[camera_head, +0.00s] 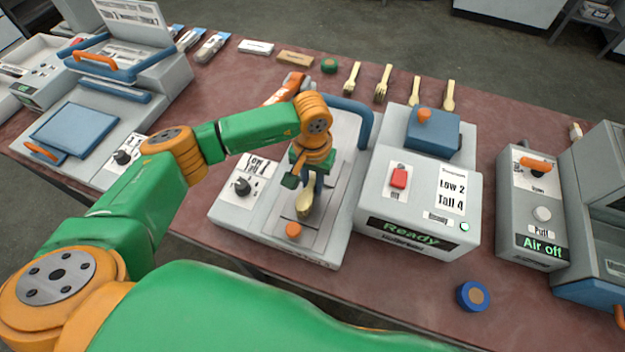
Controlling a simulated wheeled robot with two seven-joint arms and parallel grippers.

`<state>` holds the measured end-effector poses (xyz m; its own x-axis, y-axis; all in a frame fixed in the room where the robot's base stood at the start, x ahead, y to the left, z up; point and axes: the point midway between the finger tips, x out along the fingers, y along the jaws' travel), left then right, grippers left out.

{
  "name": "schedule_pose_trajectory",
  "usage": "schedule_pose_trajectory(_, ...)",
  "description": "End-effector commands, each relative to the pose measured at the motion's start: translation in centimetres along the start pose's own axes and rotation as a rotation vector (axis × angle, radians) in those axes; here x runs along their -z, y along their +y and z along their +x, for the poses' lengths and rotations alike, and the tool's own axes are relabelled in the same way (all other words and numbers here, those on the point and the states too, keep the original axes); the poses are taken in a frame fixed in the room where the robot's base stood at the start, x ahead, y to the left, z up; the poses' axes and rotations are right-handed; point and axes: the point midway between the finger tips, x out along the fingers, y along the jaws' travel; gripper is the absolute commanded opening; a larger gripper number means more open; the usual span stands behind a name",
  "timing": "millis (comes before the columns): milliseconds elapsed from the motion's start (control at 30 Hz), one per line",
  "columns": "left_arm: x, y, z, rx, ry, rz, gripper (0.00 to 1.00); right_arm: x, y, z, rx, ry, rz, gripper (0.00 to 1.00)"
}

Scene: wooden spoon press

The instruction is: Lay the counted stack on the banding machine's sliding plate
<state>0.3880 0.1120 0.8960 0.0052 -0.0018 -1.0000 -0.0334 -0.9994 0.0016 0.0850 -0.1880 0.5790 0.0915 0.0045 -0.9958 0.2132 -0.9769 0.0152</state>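The banding machine (412,232) stands mid-table with a screen reading "Ready". Its left part carries a grey sliding plate (318,225) with an orange knob (293,229) at the front. My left gripper (304,185) points down over the plate, its dark fingers close around a stack of wooden spoons (304,203). The spoon bowl end shows below the fingers, toward the knob. The fingers and wrist hide the rest of the stack, and I cannot tell whether it touches the plate. My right gripper is not in view.
A blue-lidded press (75,130) stands at left. An air-puff box (535,215) reading "Air off" is at right. Loose wooden spoons and forks (382,83) lie behind. A blue roll (473,296) sits on the front right, with bare table around it.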

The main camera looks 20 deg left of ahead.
Motion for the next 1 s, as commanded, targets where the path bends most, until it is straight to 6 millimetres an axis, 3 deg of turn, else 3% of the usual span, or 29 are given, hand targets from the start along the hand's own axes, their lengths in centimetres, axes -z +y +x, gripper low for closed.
schedule_pose_trajectory(33, 0.0, 0.0, 0.0, 0.000, 0.000, 0.000, 0.38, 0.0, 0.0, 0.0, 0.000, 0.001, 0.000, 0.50)
schedule_pose_trajectory(100, 0.0, 0.0, 0.0, 0.000, -0.001, 0.000, 0.51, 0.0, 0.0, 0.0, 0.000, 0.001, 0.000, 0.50)
schedule_pose_trajectory(467, 0.1, 0.0, -0.6, 0.000, 0.001, 0.000, 0.51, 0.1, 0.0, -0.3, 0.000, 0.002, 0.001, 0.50)
schedule_pose_trajectory(567, 0.2, 0.0, -2.1, -0.002, 0.006, 0.000, 0.51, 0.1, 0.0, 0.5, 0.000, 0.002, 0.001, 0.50)
schedule_pose_trajectory(900, 0.1, 0.0, -10.5, 0.000, 0.005, 0.000, 0.51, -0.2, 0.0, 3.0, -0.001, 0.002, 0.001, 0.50)
schedule_pose_trajectory(1000, 0.0, 0.0, -11.8, 0.000, 0.002, -0.001, 0.51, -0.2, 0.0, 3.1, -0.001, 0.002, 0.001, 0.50)
